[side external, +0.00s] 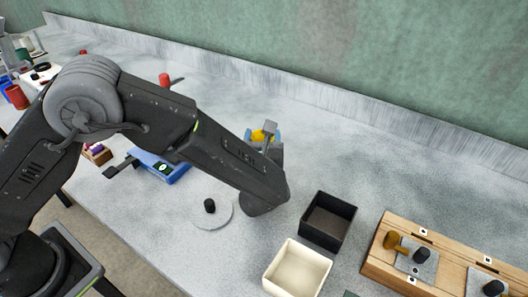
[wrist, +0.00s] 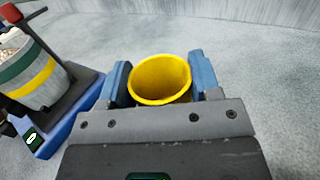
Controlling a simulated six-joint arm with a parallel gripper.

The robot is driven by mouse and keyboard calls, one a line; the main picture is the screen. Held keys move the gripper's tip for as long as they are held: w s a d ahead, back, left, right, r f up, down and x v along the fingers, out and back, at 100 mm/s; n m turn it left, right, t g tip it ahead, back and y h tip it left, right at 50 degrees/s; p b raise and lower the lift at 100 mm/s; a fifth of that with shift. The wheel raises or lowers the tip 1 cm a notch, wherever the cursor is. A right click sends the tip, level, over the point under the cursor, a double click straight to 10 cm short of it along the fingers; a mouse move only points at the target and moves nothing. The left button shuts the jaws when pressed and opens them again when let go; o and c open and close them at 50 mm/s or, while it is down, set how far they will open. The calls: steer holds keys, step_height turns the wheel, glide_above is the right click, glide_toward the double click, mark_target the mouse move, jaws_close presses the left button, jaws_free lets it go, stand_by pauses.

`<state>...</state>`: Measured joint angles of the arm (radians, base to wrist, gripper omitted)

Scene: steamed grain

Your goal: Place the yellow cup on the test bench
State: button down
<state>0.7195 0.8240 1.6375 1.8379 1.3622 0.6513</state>
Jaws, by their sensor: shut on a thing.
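The yellow cup (wrist: 160,78) is upright in the wrist view, its open rim facing up and its inside looking empty. My gripper (wrist: 161,84) has its two blue fingers on either side of the cup and is shut on it. In the side view, a bit of yellow cup (side external: 263,136) shows between the blue fingers of my gripper (side external: 264,138), beyond my arm. The grey bench top (side external: 340,130) lies around and below it. I cannot tell whether the cup touches the surface.
A round pale plate with black knob (side external: 210,206), black box (side external: 328,220), cream box (side external: 297,270) and wooden stand (side external: 395,275) are nearer. The bench behind is clear.

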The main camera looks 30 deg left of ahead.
steer(key=shift+d+f, duration=0.2)
steer(key=shift+f, duration=1.9)
steer(key=shift+f, duration=0.1)
steer(key=shift+c, duration=1.6)
jaws_free()
steer(key=shift+s+d, duration=0.15)
steer(key=shift+s, duration=0.1)
steer(key=v, duration=0.7)
